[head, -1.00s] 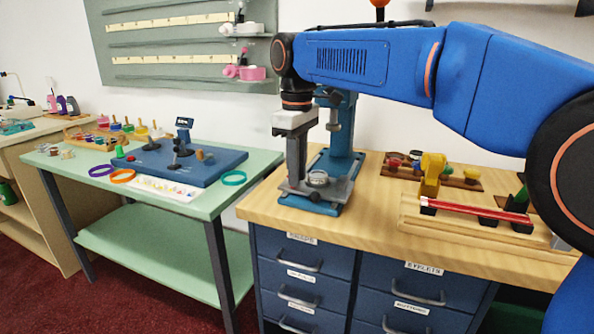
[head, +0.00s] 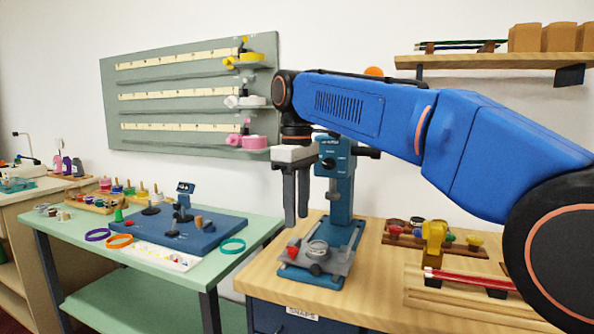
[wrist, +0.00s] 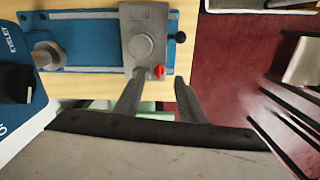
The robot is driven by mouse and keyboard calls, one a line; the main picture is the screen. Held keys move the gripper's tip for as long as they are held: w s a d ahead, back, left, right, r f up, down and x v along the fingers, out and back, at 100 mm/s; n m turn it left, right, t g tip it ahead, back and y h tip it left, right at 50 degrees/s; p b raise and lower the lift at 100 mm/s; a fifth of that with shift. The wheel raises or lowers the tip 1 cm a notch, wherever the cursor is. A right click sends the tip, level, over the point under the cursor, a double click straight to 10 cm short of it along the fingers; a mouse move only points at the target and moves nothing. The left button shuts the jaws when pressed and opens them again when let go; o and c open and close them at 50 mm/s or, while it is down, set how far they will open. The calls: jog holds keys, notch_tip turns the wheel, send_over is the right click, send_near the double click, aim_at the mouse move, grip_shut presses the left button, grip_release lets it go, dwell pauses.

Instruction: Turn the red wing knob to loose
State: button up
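The small red wing knob (head: 293,250) sits on the left side of the grey fixture (head: 340,258) at the base of the blue eyelet press (head: 340,190). In the wrist view the knob (wrist: 159,71) is at the near corner of the grey plate (wrist: 145,15), ahead of my fingers. Which way its wings point is too small to tell. My gripper (head: 297,222) points down just above and beside the knob, apart from it. In the wrist view my gripper (wrist: 157,92) has its fingers spread with nothing between them.
A dark knob (head: 316,269) is on the fixture's front, close to the red one. The press column rises behind my gripper. A yellow block (head: 433,242) and a red bar (head: 470,281) are on the wooden counter to the right. A green table (head: 80,283) stands left.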

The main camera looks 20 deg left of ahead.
notch_tip(320, 180, up, 10)
jog(key=shift+f, duration=0.2)
dwell(0.6)
